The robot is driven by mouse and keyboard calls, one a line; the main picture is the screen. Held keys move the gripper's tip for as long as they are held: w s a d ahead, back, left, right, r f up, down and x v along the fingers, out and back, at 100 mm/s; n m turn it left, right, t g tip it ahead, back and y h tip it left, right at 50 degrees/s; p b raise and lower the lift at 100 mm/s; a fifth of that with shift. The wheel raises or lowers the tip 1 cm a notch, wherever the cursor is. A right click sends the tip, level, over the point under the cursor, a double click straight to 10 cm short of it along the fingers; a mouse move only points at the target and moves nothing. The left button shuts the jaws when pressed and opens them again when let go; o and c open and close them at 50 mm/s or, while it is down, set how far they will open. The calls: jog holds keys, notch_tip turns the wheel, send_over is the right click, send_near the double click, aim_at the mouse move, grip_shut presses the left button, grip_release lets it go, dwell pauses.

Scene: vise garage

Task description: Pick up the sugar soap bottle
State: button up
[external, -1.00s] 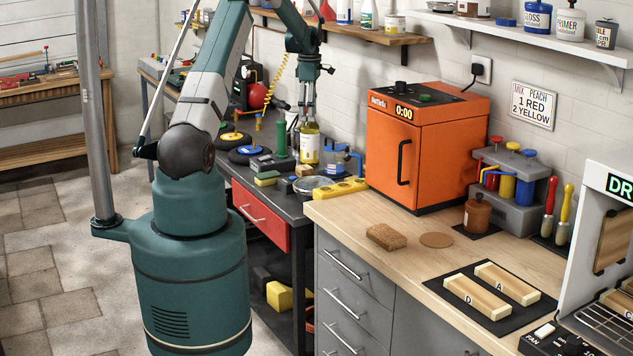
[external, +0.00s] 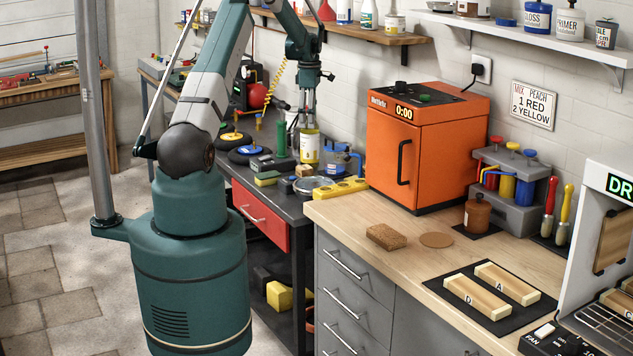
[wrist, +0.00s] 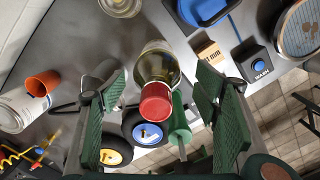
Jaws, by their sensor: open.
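A bottle of yellowish liquid with a white label (external: 309,151) stands upright on the dark bench, left of the orange oven. It is likely the sugar soap bottle; its label is too small to read. My gripper (external: 309,121) points down over its top, and the fingers partly hide the upper end. In the wrist view the bottle's red cap (wrist: 155,103) and clear yellowish body (wrist: 160,64) show between the two green-padded fingers of my gripper (wrist: 162,88). The fingers are open, with a visible gap on each side of the cap.
A green cylinder (external: 282,139) stands close to the bottle's left. A blue vise-like tool (external: 341,160), a round tin (external: 312,183) and a yellow block with holes (external: 341,188) lie around it. Black discs (external: 249,154) lie further left. A wall shelf (external: 390,37) is above.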

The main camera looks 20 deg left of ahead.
aim_at(310, 130)
jog(key=shift+f, duration=0.1)
jog(key=shift+w+f+p, duration=0.15)
jog(key=shift+f, duration=1.1)
jog(key=shift+w+f+p, duration=0.1)
jog(key=shift+f+p, duration=0.05)
jog(key=shift+f, duration=1.1)
jog(key=c, duration=1.4)
jog(key=shift+r, duration=0.15)
jog(key=shift+r+b, duration=0.35)
jog(key=shift+r, duration=4.55)
jog(key=shift+a, duration=0.1)
